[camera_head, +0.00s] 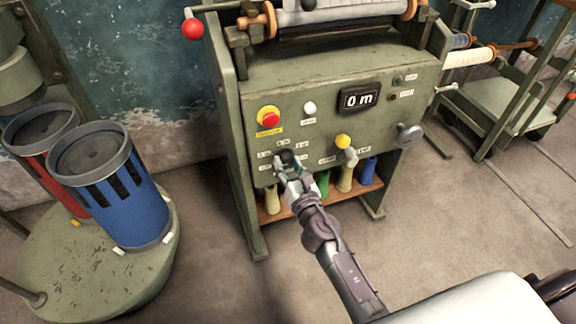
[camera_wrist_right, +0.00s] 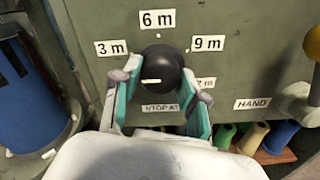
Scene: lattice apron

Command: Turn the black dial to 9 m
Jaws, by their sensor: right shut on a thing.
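The black dial (camera_wrist_right: 160,72) is on the green machine's front panel. Its white pointer mark faces left, below the 3 m label (camera_wrist_right: 112,47). The 6 m label (camera_wrist_right: 157,19) is above the dial, and the 9 m label (camera_wrist_right: 207,43) is at its upper right. Another label at the lower right is partly hidden by a finger. My right gripper (camera_wrist_right: 160,100) is shut on the dial, one teal-padded finger on each side. In the head view, the gripper (camera_head: 289,168) covers much of the dial (camera_head: 287,156). My left gripper is not in view.
The panel has a display (camera_head: 359,99) reading 0 m, a red button (camera_head: 269,117), a white button (camera_head: 309,108), a yellow-knobbed lever (camera_head: 343,142) and a grey crank (camera_head: 410,133). Thread cones stand below. A blue drum (camera_head: 120,205) stands at left.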

